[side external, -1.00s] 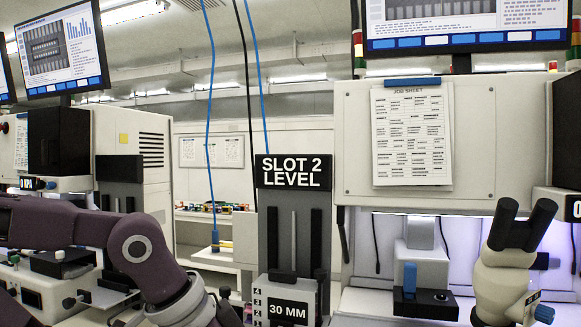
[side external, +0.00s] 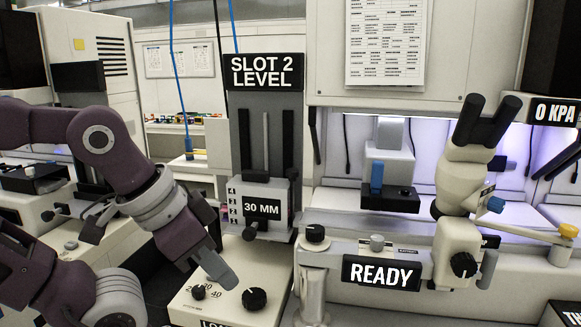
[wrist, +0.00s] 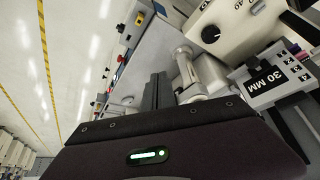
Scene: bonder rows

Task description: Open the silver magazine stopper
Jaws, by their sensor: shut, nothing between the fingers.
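In the wrist view, a silver part with a slim bar and a short round piece (wrist: 187,68) stands just beyond and to the right of my gripper's fingers; it looks like the silver magazine stopper. My gripper (wrist: 157,80) has its dark fingers together and is empty. I cannot tell whether the fingers touch the silver part. In the side view my gripper (side external: 226,278) points down and right, in front of the slot column and over the left end of the cream control box. The stopper cannot be made out in the side view; my arm may hide it.
The slot column (side external: 243,150) carries a "30 MM" block (side external: 262,206). The cream control box (side external: 210,306) has black knobs (side external: 254,298). To the right are a "READY" display (side external: 386,272) and a microscope (side external: 465,180). Open floor (wrist: 75,60) shows left in the wrist view.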

